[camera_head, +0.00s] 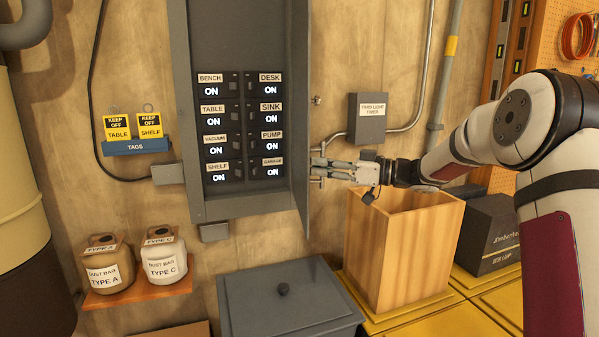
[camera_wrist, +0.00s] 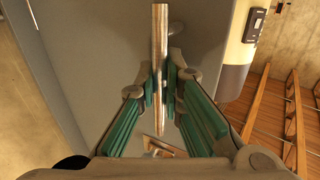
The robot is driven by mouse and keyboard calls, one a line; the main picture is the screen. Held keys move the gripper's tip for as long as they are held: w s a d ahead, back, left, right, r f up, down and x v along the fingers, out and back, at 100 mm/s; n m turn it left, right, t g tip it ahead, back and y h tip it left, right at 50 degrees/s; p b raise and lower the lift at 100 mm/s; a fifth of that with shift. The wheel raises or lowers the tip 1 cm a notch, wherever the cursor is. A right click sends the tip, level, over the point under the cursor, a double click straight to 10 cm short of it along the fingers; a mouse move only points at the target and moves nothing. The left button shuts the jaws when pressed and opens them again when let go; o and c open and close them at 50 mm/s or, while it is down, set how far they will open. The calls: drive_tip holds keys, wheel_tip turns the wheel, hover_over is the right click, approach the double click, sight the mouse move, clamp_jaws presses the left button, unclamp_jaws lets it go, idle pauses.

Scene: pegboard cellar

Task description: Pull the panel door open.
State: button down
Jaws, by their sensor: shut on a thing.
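The grey panel door (camera_head: 300,120) stands swung out from the right side of the wall panel (camera_head: 255,208), seen almost edge-on in the head view. The inside shows, with two columns of labelled breakers reading ON. My gripper (camera_head: 322,170) is at the door's outer right face, low down, shut on the door handle. In the wrist view the handle (camera_wrist: 160,40) is a metal bar running between the green-padded fingers (camera_wrist: 163,88), with the grey door face (camera_wrist: 95,60) behind it. The fingers partly hide the bar.
A wooden bin (camera_head: 400,250) stands below my forearm, close under the gripper. A yard light timer box (camera_head: 368,118) and conduit are on the wall to the right. A grey lidded box (camera_head: 290,300) sits below the panel. Dust bags (camera_head: 107,265) stand on a shelf at left.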

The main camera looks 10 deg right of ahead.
drive_tip(key=shift+n+g+y, duration=0.4)
drive_tip(key=shift+n+g, duration=0.1)
drive_tip(key=shift+g, duration=0.2)
drive_tip(key=shift+w+d+b, duration=0.2)
drive_tip(key=shift+d+b, duration=0.2)
drive_tip(key=shift+d, duration=0.55)
drive_tip(key=shift+w+d+b, duration=0.25)
drive_tip(key=shift+d+b, duration=0.1)
drive_tip(key=shift+d, duration=0.65)
drive_tip(key=shift+w+d+b, duration=0.2)
drive_tip(key=shift+d+b, duration=0.2)
drive_tip(key=shift+d, duration=0.55)
drive_tip(key=shift+r, duration=0.1)
drive_tip(key=c, duration=1.7)
unclamp_jaws()
drive_tip(key=v, duration=1.2)
drive_tip(key=shift+w+r, duration=0.1)
